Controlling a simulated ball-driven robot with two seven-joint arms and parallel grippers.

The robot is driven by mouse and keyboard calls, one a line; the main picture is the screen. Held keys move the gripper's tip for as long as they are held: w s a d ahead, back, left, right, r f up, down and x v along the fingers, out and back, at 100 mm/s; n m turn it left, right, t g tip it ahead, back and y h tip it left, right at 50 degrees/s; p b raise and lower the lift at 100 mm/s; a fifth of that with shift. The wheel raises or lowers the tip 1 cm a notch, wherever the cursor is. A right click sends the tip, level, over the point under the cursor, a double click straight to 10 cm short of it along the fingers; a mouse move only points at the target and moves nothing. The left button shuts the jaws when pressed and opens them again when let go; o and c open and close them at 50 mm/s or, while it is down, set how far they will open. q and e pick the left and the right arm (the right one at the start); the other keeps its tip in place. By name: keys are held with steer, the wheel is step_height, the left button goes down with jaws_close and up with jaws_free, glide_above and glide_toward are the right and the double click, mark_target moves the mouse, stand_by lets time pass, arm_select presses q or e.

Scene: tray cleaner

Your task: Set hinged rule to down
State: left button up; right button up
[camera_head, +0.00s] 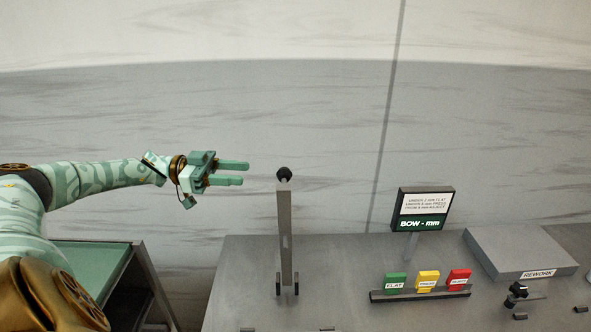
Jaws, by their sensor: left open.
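The hinged rule (285,230) is a grey bar standing upright from its hinge on the grey bench, with a black knob (284,174) at its top. My left gripper (246,173) is to the left of the knob, at about its height in the picture. Its two green fingers are apart, point right and hold nothing. A gap shows between the fingertips and the knob. My right gripper is not in view.
The grey bench (250,270) has a BOW - mm sign (422,210), a rack with green (395,281), yellow (428,279) and red (458,278) labelled pieces, and a REWORK block (520,254). A green-topped stand (95,265) is at left. The bench left of the rule looks clear.

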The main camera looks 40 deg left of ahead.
mark_target(286, 175)
arm_select(q)
steer(key=p+x, duration=0.3)
steer(key=x, duration=0.9)
steer(key=shift+r, duration=0.1)
steer(key=shift+w+d, duration=0.25)
steer(key=shift+d, duration=0.2)
steer(key=shift+w+d, duration=0.1)
jaws_close()
steer(key=shift+d+f, duration=0.1)
steer(key=shift+f, duration=0.1)
